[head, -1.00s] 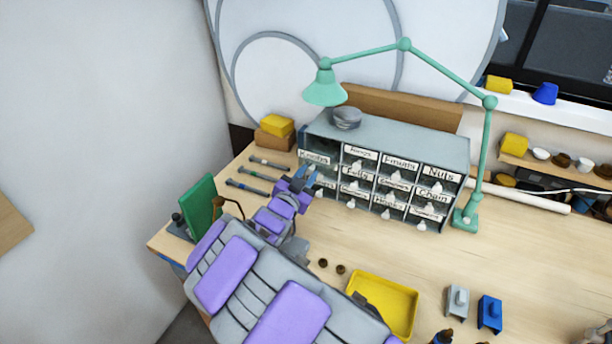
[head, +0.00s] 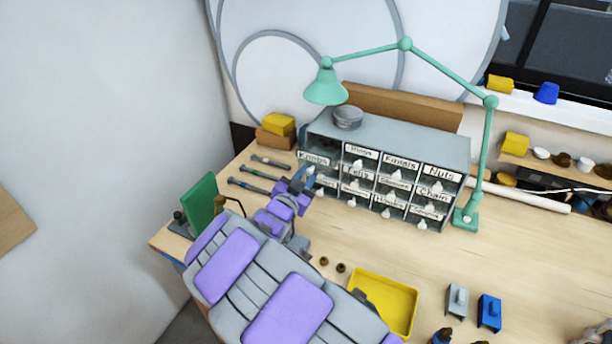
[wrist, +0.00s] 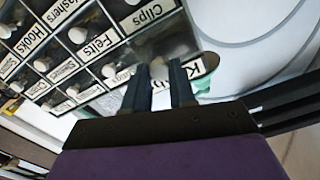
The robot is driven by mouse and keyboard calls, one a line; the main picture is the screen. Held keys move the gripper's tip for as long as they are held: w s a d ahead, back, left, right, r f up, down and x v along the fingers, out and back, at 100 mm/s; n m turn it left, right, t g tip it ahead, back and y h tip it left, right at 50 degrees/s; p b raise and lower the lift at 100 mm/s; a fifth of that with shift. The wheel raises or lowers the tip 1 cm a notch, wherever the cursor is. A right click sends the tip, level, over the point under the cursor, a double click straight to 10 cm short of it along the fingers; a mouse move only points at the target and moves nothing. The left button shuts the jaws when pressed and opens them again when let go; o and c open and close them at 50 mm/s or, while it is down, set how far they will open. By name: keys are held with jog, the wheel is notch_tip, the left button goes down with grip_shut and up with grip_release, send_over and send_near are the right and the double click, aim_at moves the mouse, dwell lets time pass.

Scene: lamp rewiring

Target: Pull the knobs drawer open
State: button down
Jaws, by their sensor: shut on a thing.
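The knobs drawer (head: 313,159) is at the top left of the grey drawer cabinet (head: 415,145). Its white label is partly hidden by my fingers in the wrist view (wrist: 197,68). My gripper (head: 308,178) is at that drawer's front. In the wrist view my gripper (wrist: 158,88) has its two dark blue fingers on either side of a pale pull knob (wrist: 158,68) and is shut on it. The drawer front seems to stand slightly forward of its neighbours; how far is hard to tell.
A green lamp (head: 326,85) arches over the cabinet. A yellow tray (head: 412,300) and small brown knobs (head: 324,261) are on the bench in front.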

jog(key=c, duration=0.9)
grip_release()
jog(key=shift+a, duration=0.1)
jog(key=shift+s, duration=0.1)
jog(key=p+v, duration=0.2)
jog(key=v, duration=1.5)
jog(key=shift+a, duration=0.1)
